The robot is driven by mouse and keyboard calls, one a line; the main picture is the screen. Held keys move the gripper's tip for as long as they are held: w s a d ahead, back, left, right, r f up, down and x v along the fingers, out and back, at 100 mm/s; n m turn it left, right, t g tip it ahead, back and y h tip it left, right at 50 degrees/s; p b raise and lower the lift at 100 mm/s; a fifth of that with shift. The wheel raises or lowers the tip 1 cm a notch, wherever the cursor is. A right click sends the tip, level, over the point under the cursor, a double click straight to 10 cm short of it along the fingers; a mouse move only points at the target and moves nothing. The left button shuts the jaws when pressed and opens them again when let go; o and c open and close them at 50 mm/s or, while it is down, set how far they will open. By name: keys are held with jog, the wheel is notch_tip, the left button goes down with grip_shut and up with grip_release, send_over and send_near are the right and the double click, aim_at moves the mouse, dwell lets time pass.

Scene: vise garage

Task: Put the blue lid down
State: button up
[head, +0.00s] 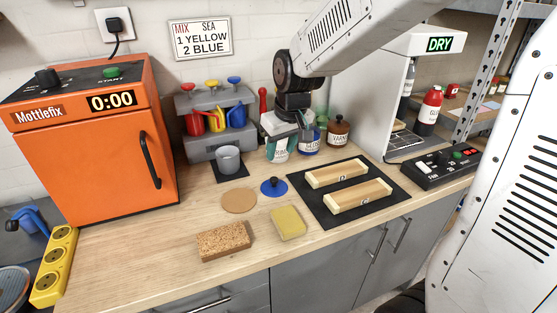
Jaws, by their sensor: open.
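The blue lid (273,187) lies on the wooden worktop, knob up, just right of a round cork mat. My gripper (283,146) is open at the back of the worktop, above and behind the lid and apart from it. A pale labelled tin (279,150) shows at the gripper's fingers; I cannot tell whether they touch it. A blue tin (310,139) stands just right of it.
The cork mat (239,201), a brown sponge block (224,241) and a yellow sponge (288,222) lie near the lid. A grey cup (228,159) stands behind. A dark mat (326,216) with two wooden pieces is at right. The front left worktop is clear.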

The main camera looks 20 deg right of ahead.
jog(key=s+d+r+m+g, duration=0.1)
jog(key=s+r, duration=0.2)
jog(key=s, duration=1)
jog(key=s+d+r+m+g, duration=0.1)
jog(key=s+r, duration=0.2)
jog(key=s, duration=1.1)
jog(key=shift+d+h, duration=0.25)
jog(key=shift+h, duration=0.05)
